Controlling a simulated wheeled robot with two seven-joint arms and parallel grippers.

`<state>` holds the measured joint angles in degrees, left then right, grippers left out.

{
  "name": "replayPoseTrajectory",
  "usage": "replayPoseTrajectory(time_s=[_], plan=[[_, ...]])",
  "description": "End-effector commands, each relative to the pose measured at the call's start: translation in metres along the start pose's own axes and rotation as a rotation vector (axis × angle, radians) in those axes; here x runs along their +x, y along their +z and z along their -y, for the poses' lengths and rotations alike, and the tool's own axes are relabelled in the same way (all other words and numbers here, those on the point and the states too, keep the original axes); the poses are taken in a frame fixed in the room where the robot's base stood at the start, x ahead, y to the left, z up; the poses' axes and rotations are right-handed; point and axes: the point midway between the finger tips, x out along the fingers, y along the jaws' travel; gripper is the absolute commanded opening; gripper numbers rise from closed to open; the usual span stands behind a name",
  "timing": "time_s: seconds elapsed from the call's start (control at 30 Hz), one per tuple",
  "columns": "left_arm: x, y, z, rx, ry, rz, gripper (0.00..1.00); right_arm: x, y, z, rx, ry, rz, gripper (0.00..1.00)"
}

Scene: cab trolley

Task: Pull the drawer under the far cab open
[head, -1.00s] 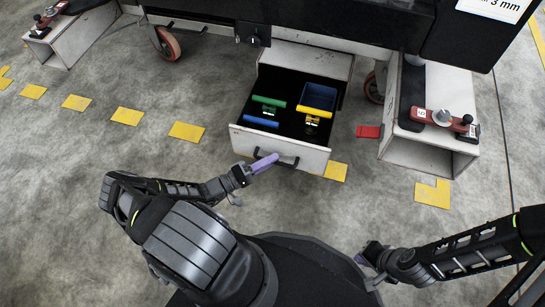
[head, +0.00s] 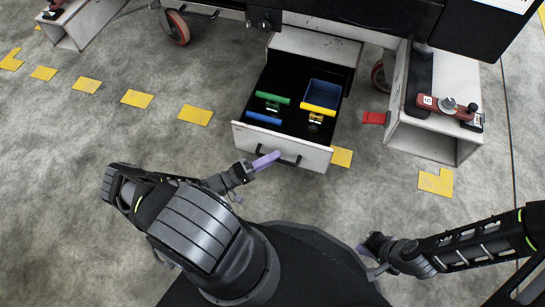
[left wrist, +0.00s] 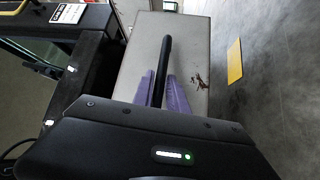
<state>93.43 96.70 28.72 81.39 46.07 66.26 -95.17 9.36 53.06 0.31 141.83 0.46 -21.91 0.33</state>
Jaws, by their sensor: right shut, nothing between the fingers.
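The drawer (head: 283,147) under the black cab (head: 350,22) stands well open, its white front towards me. Its black bar handle (head: 290,161) is on that front and also shows in the left wrist view (left wrist: 164,58). My left gripper (head: 266,160) is at the left part of the handle. In the left wrist view its purple fingers (left wrist: 163,88) lie on either side of the bar, closed on it. My right gripper (head: 369,248) is shut and empty, low over the floor at the lower right, away from the drawer.
Inside the drawer are a blue bin (head: 324,93) and green, yellow and blue-handled items. A white box-like support (head: 437,145) with a red clamp (head: 447,107) stands right of the drawer. Caster wheels (head: 178,28) are under the cab. The grey floor in front is clear, with flat yellow markings.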

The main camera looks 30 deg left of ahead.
Motion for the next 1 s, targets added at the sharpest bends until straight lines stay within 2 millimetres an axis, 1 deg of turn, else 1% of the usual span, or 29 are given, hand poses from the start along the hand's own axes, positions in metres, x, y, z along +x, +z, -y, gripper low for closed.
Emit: replayPoseTrajectory(time_s=[0.03, 0.17, 0.43, 0.53, 0.67, 0.9, 1.0], plan=[[0.000, 0.000, 0.000, 0.000, 0.000, 0.000, 0.23, 0.000, 0.000, 0.000, 0.000, 0.000, 0.000, 0.00], [0.000, 0.000, 0.000, 0.000, 0.001, 0.001, 0.34, 0.000, 0.000, 0.000, 0.000, 0.000, 0.000, 0.00], [0.000, 0.000, -0.001, 0.000, 0.001, 0.001, 0.34, 0.000, 0.000, 0.000, 0.000, 0.000, 0.000, 0.00], [-0.005, 0.000, -0.001, 0.000, 0.000, 0.000, 0.34, -0.001, 0.000, 0.000, 0.000, 0.000, 0.000, 0.00], [-0.020, 0.000, -0.001, 0.000, -0.001, 0.000, 0.34, -0.003, 0.000, 0.001, 0.000, 0.000, 0.001, 0.00], [-0.060, 0.000, 0.000, 0.000, -0.001, 0.000, 0.34, -0.007, 0.001, 0.002, 0.000, 0.000, 0.004, 0.00], [-0.072, 0.000, 0.000, 0.000, 0.000, -0.001, 0.34, -0.007, 0.001, 0.002, 0.000, 0.000, 0.004, 0.00]])
